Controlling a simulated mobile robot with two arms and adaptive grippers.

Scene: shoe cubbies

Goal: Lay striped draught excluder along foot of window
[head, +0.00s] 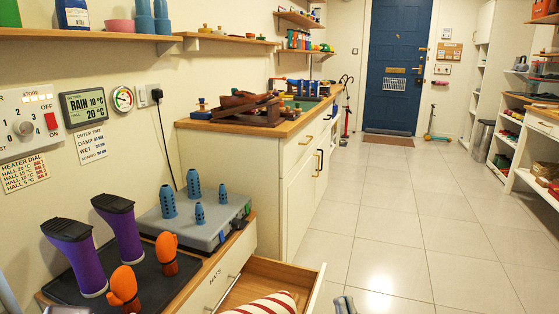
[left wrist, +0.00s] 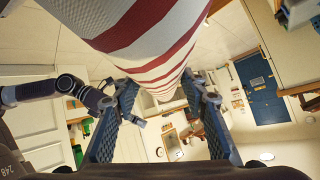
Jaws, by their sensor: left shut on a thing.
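The striped draught excluder (head: 265,303), red and white, shows only in part at the bottom edge of the head view, in front of or over the open drawer (head: 250,284). In the left wrist view the excluder (left wrist: 148,40) runs between the two fingers of my left gripper (left wrist: 160,118), which is shut on it. My left gripper is not visible in the head view. My right gripper (head: 345,305) shows as grey tips at the bottom edge of the head view, apart from the excluder; its opening is unclear. I see no window.
Purple boots (head: 118,228) and orange gloves (head: 166,254) stand on a black mat on the left cabinet, beside a grey boot dryer (head: 195,222). A worktop cabinet (head: 235,155) stands beyond. The tiled floor (head: 400,220) is clear towards the blue door (head: 398,65). Shelves line the right.

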